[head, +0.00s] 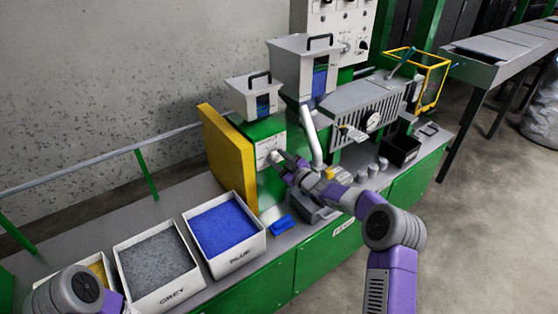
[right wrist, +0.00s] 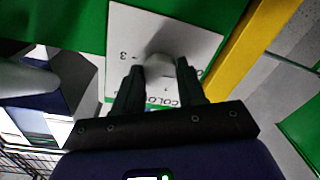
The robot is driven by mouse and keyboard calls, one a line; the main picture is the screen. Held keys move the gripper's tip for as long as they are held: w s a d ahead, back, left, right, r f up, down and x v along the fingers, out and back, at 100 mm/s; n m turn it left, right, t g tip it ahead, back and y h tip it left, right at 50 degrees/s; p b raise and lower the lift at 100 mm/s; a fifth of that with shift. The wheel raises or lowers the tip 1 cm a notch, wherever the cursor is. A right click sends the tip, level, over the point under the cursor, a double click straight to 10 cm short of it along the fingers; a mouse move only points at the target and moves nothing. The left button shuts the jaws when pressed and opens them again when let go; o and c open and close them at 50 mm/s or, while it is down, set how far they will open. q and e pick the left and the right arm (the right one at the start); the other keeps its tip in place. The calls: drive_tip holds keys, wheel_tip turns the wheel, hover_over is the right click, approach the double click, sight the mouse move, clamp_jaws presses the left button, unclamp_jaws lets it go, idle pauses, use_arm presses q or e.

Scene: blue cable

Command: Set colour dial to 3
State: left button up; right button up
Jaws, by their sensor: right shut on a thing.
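The colour dial (right wrist: 160,66) is a pale grey knob on a white plate with printed lettering and a "3" in the right wrist view. The plate (head: 266,150) sits on the front of the green machine in the head view. My right gripper (right wrist: 159,76) has its two dark fingers on either side of the knob and is shut on it. In the head view my right gripper (head: 279,158) reaches the plate and partly hides the dial. The dial's exact setting cannot be read. My left arm shows at the bottom left of the head view; its gripper is out of view.
A yellow panel (head: 226,157) stands close to the left of the plate. Bins of grey (head: 158,262) and blue (head: 222,228) pellets stand on the bench at left. A blue scoop (head: 282,225) lies below the dial. A white pipe (head: 311,137) stands just right of the gripper.

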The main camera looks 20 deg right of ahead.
drive_tip(key=shift+c, duration=0.6)
